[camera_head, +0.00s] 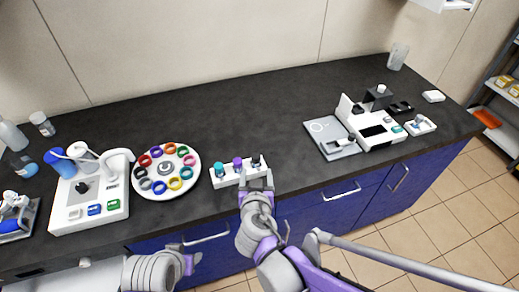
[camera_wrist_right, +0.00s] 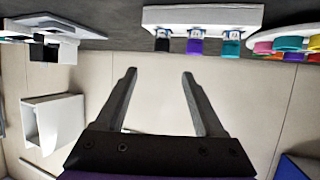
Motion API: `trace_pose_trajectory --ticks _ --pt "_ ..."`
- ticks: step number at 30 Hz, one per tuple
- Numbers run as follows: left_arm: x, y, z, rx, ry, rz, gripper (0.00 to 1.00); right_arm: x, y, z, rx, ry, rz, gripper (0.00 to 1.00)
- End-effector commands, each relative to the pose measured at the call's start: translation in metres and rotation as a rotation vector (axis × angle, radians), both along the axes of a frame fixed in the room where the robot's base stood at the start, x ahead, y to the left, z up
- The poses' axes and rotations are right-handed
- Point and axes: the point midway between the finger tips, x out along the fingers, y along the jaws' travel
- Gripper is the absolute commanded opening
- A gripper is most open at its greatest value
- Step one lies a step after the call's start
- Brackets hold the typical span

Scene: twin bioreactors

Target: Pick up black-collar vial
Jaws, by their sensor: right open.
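The black-collar vial (camera_head: 256,160) stands at the right end of a small white rack (camera_head: 228,181) near the counter's front edge. In the right wrist view, which looks inverted, the black-collar vial (camera_wrist_right: 162,43) is at the left of the rack (camera_wrist_right: 205,15). My right gripper (camera_head: 257,183) is open and empty, just in front of the rack's right end. Its two fingers (camera_wrist_right: 159,74) in the wrist view point toward the black-collar vial, with a gap between tips and vial. My left gripper is not visible; part of my left arm shows at the bottom.
A purple-collar vial (camera_head: 238,163) and a teal-collar vial (camera_head: 219,169) share the rack. A round white carousel with colored rings (camera_head: 193,160) stands close on the left. White instruments (camera_head: 372,133) stand farther right. The counter (camera_head: 270,110) behind the rack is clear.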

Motion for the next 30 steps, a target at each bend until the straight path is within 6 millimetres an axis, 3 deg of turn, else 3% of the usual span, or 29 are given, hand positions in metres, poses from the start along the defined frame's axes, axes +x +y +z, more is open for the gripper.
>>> trace_pose_trajectory --ticks 25,30 --pt "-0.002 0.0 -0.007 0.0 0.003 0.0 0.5 0.089 0.001 -0.043 0.005 -0.009 0.004 0.71" --pt "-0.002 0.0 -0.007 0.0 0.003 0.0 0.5 0.099 0.001 -0.046 0.005 -0.009 0.006 0.71"
